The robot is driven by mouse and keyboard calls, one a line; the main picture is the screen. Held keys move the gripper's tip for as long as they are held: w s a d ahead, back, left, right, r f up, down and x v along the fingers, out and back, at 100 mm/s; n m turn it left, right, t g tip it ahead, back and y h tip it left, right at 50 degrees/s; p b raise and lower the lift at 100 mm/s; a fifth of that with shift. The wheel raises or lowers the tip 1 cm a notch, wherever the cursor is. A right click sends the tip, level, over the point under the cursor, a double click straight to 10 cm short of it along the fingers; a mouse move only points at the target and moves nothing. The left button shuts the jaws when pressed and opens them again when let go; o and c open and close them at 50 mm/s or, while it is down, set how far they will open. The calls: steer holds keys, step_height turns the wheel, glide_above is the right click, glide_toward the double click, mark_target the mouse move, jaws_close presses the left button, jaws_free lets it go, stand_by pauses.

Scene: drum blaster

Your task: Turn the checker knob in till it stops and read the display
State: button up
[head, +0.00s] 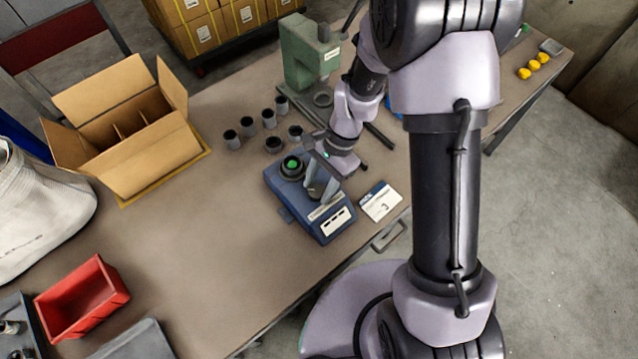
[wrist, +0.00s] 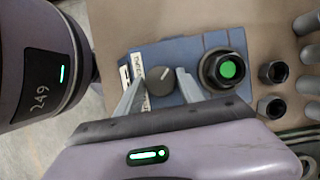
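The blue checker (head: 283,205) sits on the table in front of my arm. Its grey knob (wrist: 160,81) with a pale pointer line shows in the wrist view; my fingers hide it in the head view. My gripper (head: 320,186) is over the checker. In the wrist view the gripper's fingers (wrist: 159,84) stand on either side of the knob, with a small gap showing on each side. A white panel with dark windows (head: 335,222), perhaps the display, is on the checker's front; no reading is legible. A black ring with a green centre (wrist: 228,70) is beside the knob.
A white card (head: 380,202) lies right of the checker. Several grey cylindrical parts (head: 268,120) stand behind it, near a green press (head: 305,55). An open carton (head: 140,130) and a red bin (head: 82,298) are at left. The table's front-left middle is clear.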

steer(key=shift+o, duration=1.2)
steer(key=p+v, duration=0.6)
steer(key=v, duration=1.1)
steer(key=shift+r, duration=0.25)
